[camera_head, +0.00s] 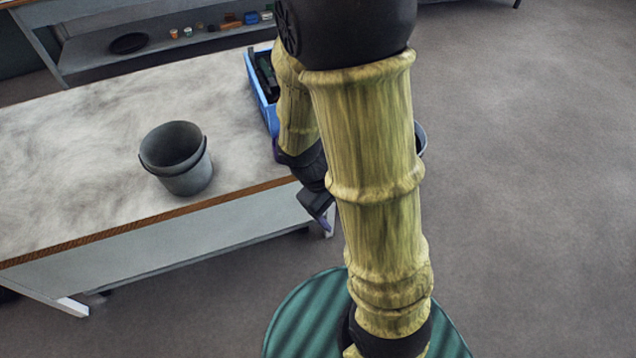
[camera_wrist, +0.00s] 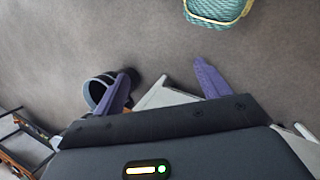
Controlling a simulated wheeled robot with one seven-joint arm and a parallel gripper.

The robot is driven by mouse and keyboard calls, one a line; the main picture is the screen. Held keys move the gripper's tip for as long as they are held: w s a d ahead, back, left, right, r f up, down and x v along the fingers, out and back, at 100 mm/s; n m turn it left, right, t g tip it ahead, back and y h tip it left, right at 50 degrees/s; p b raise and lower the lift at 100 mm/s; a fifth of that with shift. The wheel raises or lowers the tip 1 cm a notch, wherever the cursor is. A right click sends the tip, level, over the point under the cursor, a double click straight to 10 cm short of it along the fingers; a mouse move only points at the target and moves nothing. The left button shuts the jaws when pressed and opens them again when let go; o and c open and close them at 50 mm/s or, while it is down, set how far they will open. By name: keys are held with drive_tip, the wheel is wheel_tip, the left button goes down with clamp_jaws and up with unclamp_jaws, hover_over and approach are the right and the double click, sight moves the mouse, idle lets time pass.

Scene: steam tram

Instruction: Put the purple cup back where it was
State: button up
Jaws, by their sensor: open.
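My gripper (camera_head: 320,210) hangs below my arm, just past the front edge of the table, with nothing seen in it. In the wrist view its two purple fingers (camera_wrist: 162,70) stand wide apart with only floor and a pale table leg beyond them. No purple cup can be made out for certain. A small purple patch (camera_head: 277,150) shows at the left edge of my arm, near the blue crate; I cannot tell whether it is a cup or part of my arm.
A grey bucket (camera_head: 178,160) stands on the pale table (camera_head: 75,150). A blue crate (camera_head: 259,92) with dark things is partly behind my arm. Another bucket (camera_wrist: 96,92) is beside the left finger. A teal basket (camera_wrist: 217,12) is on the floor. A back shelf (camera_head: 90,62) holds small items.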

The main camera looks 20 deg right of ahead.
drive_tip(key=w+a+r+m+t+y, duration=0.2)
drive_tip(key=a+r+m+t+y, duration=0.1)
drive_tip(key=r+m+t+y, duration=0.1)
wheel_tip(320, 180, up, 2)
drive_tip(key=shift+w+a+r+m, duration=0.25)
drive_tip(key=shift+a+m, duration=0.1)
drive_tip(key=shift+m, duration=0.15)
idle(0.7)
